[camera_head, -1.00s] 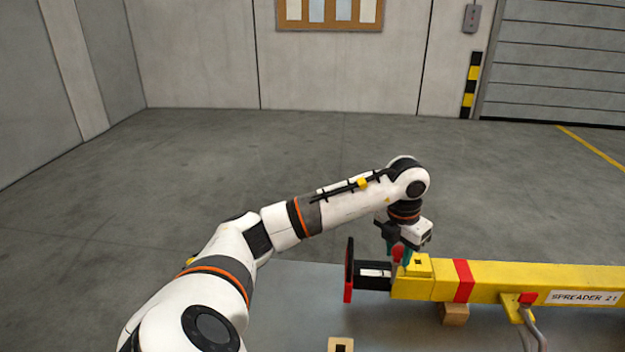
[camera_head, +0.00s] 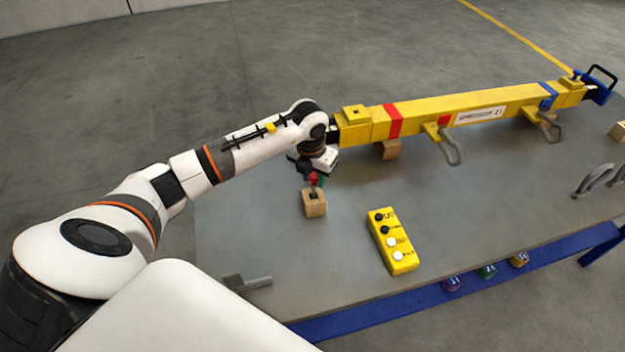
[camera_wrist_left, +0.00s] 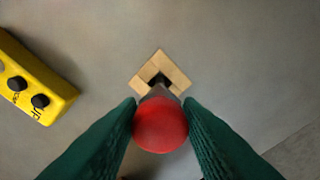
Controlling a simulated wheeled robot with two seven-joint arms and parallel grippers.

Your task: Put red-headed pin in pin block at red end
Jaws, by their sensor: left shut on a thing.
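My left gripper (camera_head: 316,180) is shut on the red-headed pin (camera_wrist_left: 160,125). In the left wrist view, its green fingers clasp the round red head, and the dark shaft points towards the hole of the wooden pin block (camera_head: 315,206). This block (camera_wrist_left: 175,72) stands on the table near the red-banded end of the yellow beam. In the head view the pin is upright right over the block. I cannot tell whether its tip is inside the hole. My right gripper is not in view.
The yellow beam (camera_head: 465,104) lies behind, with a red band (camera_head: 392,120) and a blue band (camera_head: 547,96). A yellow button box (camera_head: 393,240) stands right of the block. Another wooden block (camera_head: 618,131) is at the right edge. Grey table (camera_head: 270,240) is clear around the near block.

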